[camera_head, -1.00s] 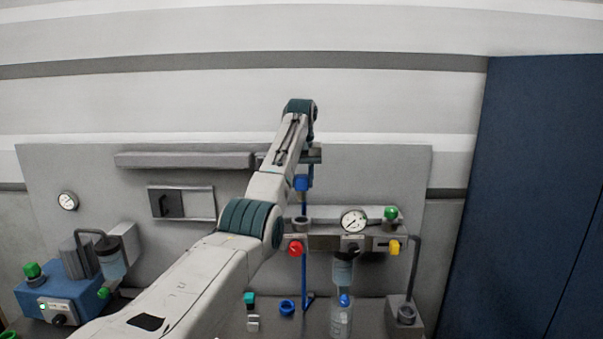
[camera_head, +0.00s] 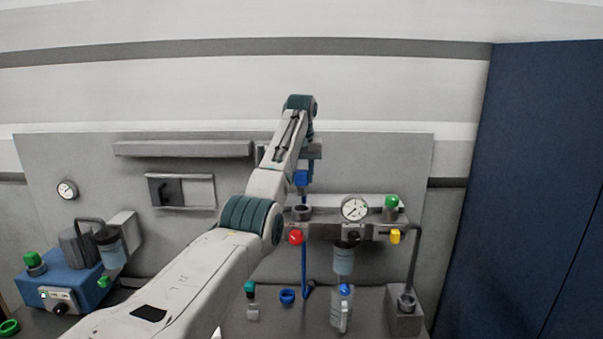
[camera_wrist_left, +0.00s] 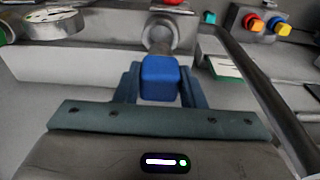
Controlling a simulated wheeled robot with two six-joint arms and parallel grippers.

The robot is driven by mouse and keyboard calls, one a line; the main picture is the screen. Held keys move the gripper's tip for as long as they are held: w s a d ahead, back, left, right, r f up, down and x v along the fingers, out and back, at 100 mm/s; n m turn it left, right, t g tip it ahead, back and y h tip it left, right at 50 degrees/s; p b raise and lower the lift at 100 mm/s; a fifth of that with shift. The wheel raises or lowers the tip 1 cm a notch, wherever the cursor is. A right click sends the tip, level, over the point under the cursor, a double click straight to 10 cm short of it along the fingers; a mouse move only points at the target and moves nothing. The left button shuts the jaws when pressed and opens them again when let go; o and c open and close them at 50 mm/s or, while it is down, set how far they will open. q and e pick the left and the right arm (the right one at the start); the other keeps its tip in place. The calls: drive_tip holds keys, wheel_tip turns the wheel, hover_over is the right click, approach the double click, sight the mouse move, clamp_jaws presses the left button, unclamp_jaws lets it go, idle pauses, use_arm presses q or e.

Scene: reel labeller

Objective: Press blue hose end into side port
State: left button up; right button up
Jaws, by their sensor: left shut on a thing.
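The blue hose end (camera_head: 301,178) is held in my left gripper (camera_head: 303,170), which points down in front of the wall panel. In the left wrist view the blue hose end (camera_wrist_left: 160,77) sits between the two teal fingers. A grey ring-shaped port (camera_head: 302,213) on the left of the manifold lies just below the hose end in the head view. The port's open ring (camera_wrist_left: 158,36) shows just beyond the hose end in the wrist view. A small gap shows between them in the head view. A blue hose (camera_head: 304,265) hangs below the manifold. My right gripper is out of view.
The manifold carries a gauge (camera_head: 355,208), a red knob (camera_head: 296,237), a yellow knob (camera_head: 395,236) and a green knob (camera_head: 391,201). A blue ring (camera_head: 287,296) and a clear bottle (camera_head: 341,315) stand below. A blue pump unit (camera_head: 62,283) is at left.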

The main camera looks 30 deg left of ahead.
sight(302, 195)
use_arm(q)
drive_tip(key=shift+f, duration=0.6)
drive_tip(key=shift+f+b, duration=0.65)
drive_tip(key=shift+f, duration=0.3)
drive_tip(key=shift+f+b, duration=0.65)
drive_tip(key=shift+f, duration=1.05)
drive_tip(key=shift+p, duration=0.35)
drive_tip(key=shift+f+p, duration=0.2)
drive_tip(key=shift+p, duration=0.35)
drive_tip(key=shift+f, duration=0.1)
idle(0.4)
drive_tip(key=shift+s+d+f+p, duration=0.1)
drive_tip(key=shift+s+f+p, duration=0.1)
drive_tip(key=shift+p, duration=0.35)
idle(0.4)
